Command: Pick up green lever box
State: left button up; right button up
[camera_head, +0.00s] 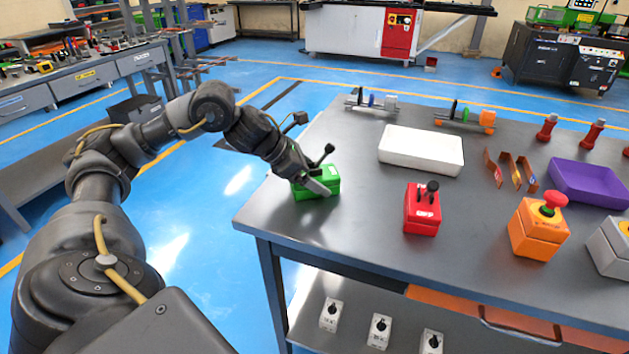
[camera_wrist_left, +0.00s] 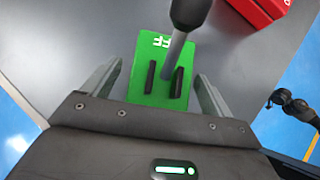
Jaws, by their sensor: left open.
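The green lever box (camera_head: 318,184) stands near the left corner of the grey table, its black lever (camera_head: 325,154) tilted up. My left gripper (camera_head: 316,182) is at the box. In the left wrist view the box (camera_wrist_left: 146,78) lies between the two open fingers of my left gripper (camera_wrist_left: 160,90), with a small gap on each side. The box's lever (camera_wrist_left: 180,40) rises between the fingers, and light lettering shows on the top face. My right gripper is not in view.
A red lever box (camera_head: 422,210) stands to the right, clear of my gripper. A white tray (camera_head: 420,151) lies behind it. An orange button box (camera_head: 537,232) and a purple tray (camera_head: 590,182) are farther right. The table (camera_head: 370,225) is bare between the green and red boxes.

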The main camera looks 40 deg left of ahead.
pick_arm(q)
jog(key=shift+c, duration=0.2)
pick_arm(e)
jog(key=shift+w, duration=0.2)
pick_arm(q)
jog(key=shift+c, duration=1.1)
jog(key=c, duration=1)
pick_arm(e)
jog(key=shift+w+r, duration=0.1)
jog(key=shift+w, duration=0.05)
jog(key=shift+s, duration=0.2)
